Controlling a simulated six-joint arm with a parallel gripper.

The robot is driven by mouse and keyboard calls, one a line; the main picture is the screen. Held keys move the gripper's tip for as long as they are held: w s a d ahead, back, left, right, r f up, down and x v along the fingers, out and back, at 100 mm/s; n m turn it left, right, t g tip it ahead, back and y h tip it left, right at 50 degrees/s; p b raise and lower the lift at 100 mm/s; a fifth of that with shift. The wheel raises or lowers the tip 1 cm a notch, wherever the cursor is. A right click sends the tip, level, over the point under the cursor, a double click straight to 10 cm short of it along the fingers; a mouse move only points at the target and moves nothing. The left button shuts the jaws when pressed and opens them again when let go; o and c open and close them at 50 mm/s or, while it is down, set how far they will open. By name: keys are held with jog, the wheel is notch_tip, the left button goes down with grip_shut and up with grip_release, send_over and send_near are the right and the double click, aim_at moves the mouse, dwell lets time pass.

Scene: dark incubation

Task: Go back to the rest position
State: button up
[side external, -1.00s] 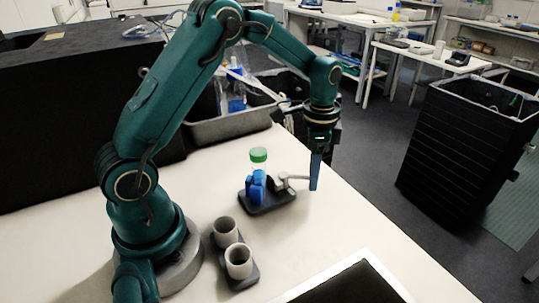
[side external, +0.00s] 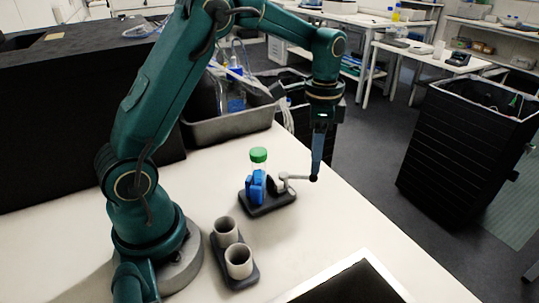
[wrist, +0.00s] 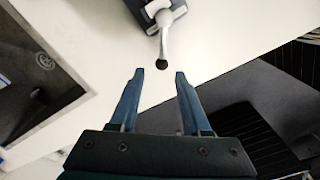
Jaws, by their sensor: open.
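My gripper (side external: 317,172) is open and empty, pointing down near the right edge of the white table. In the wrist view my gripper (wrist: 158,72) shows two blue fingers apart with nothing between them. Just beyond the fingertips is the dark tip of a grey lever (wrist: 164,50). In the side view the lever (side external: 298,177) sticks out from a dark holder base (side external: 268,207), its tip beside or behind my fingertips; I cannot tell if they touch. A green-capped tube (side external: 258,156) stands upright in the blue clamp (side external: 256,188) on that base.
Two grey cups (side external: 238,261) stand in a dark rack near my base. A grey tray (side external: 232,124) with bottles is at the back. A large black box (side external: 70,120) fills the left. A dark framed panel (side external: 350,285) lies at the front. Space above the table's right side is clear.

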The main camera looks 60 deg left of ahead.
jog(key=shift+d+r, duration=0.1)
jog(key=shift+r, duration=0.2)
jog(key=s+d+r+t, duration=0.35)
jog(key=s+r, duration=0.35)
jog(key=r, duration=0.3)
jog(key=s+d+f+n+t, duration=0.1)
jog(key=s+f+n+t, duration=0.1)
jog(key=s+n, duration=0.5)
jog(key=s+f, duration=0.1)
jog(key=s, duration=0.2)
jog(key=shift+s+d, duration=0.15)
jog(key=shift+d, duration=0.15)
